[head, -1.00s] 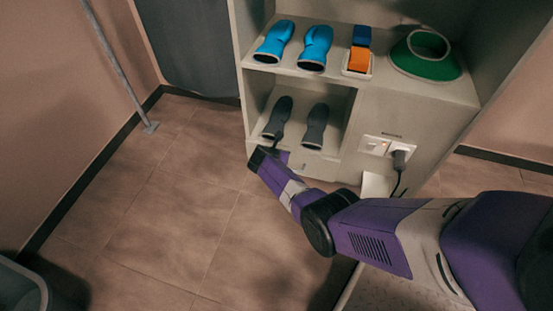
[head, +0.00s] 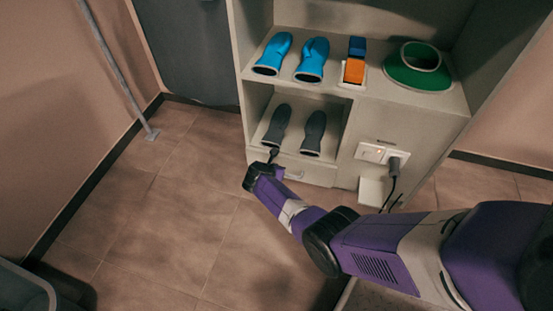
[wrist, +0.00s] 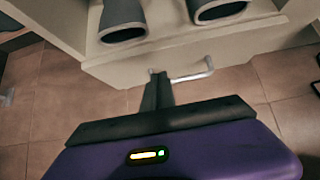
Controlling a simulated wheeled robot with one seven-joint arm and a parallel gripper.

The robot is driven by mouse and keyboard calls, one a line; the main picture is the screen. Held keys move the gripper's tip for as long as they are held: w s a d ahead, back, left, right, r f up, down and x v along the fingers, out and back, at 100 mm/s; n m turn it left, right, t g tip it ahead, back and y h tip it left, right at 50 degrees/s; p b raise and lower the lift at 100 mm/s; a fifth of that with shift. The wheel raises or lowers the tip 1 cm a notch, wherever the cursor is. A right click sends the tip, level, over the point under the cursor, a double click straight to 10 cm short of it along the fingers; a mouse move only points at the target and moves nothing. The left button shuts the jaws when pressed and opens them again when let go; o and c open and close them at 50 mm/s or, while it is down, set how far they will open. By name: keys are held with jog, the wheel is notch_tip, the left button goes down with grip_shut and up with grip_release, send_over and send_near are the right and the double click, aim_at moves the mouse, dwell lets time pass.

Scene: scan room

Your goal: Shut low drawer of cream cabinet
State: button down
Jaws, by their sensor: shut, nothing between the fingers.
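The cream cabinet (head: 408,120) stands at the upper right in the head view. Its low drawer (head: 318,173) is at the bottom left, under the shelf with the dark boots. The drawer front (wrist: 120,72) crosses the upper part of the wrist view, with a metal bar handle (wrist: 192,76); the handle also shows in the head view (head: 294,176). The drawer looks nearly flush, but I cannot tell if a gap is left. My gripper (head: 273,155) is shut and empty, its fingertips (wrist: 158,74) at the drawer front, just left of the handle. Exact contact is unclear.
Blue boots (head: 310,62), an orange-and-blue item (head: 355,62) and a green ring-shaped item (head: 418,68) sit higher. A plugged socket (head: 383,154) is on the right.

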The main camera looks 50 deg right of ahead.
jog(key=p+v, duration=0.4)
jog(key=v, duration=0.4)
jog(key=shift+s+a+p, duration=0.15)
jog(key=shift+a+p, duration=0.15)
jog(key=shift+p, duration=0.1)
